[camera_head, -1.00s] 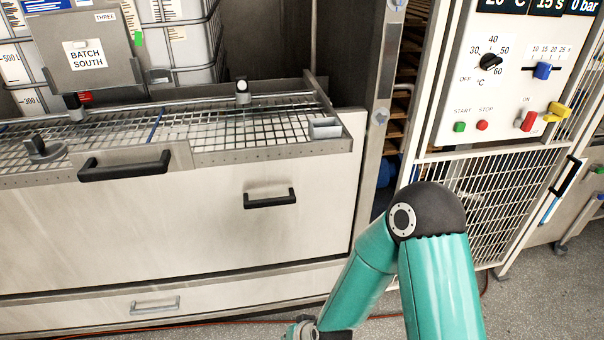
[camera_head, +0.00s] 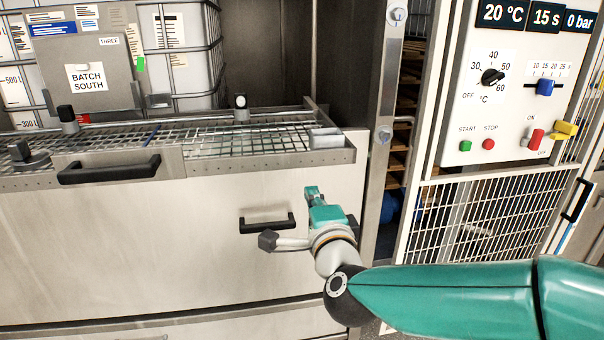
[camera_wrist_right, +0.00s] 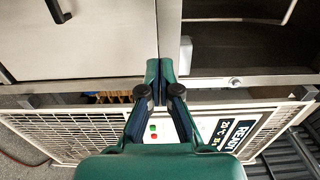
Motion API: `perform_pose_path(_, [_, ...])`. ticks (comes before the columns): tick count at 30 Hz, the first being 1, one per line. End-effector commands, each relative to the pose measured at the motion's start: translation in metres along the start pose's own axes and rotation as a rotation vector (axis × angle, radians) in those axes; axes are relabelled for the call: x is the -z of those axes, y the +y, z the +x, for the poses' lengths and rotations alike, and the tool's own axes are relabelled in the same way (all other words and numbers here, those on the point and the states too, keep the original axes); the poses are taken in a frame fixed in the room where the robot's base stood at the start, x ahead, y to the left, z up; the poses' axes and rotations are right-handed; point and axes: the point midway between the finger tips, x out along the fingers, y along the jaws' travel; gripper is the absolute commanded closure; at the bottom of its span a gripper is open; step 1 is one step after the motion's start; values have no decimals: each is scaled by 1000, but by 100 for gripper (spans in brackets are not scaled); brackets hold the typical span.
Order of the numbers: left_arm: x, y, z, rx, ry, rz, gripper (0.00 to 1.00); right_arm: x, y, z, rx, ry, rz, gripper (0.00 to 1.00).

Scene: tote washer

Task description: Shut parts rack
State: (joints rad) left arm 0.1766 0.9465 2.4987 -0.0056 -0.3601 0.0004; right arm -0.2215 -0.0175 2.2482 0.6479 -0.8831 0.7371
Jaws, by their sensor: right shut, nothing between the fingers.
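A wire-mesh rack (camera_head: 235,138) with a grey metal front rail and a black handle (camera_head: 108,170) sticks out at the left of the head view, above a pale front panel. I take it as the parts rack. My right gripper (camera_head: 312,192) is teal, shut and empty. In the head view it appears in front of the pale panel, below the rack's right front corner and right of the panel's black handle (camera_head: 267,223). I cannot tell how far it is from the panel. In the right wrist view its fingertips (camera_wrist_right: 160,75) are together. My left gripper is out of view.
A control panel (camera_head: 505,100) with a dial, slider and coloured buttons stands at the right, above a white mesh guard (camera_head: 480,215). A metal post (camera_head: 388,110) stands between panel and rack. Containers (camera_head: 180,50) stand behind the rack, with a "BATCH SOUTH" sign (camera_head: 85,77) in front.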

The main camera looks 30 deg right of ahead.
Motion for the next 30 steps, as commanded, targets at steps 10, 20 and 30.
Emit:
perform_pose_path(10, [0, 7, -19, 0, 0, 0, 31, 0, -1, 71, -5, 0, -3, 100])
perform_pose_path(20, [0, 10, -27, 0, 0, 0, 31, -1, 1, 99, -3, -4, -3, 100])
perform_pose_path(30, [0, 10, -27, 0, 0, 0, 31, -1, 1, 100, -2, -4, -2, 100])
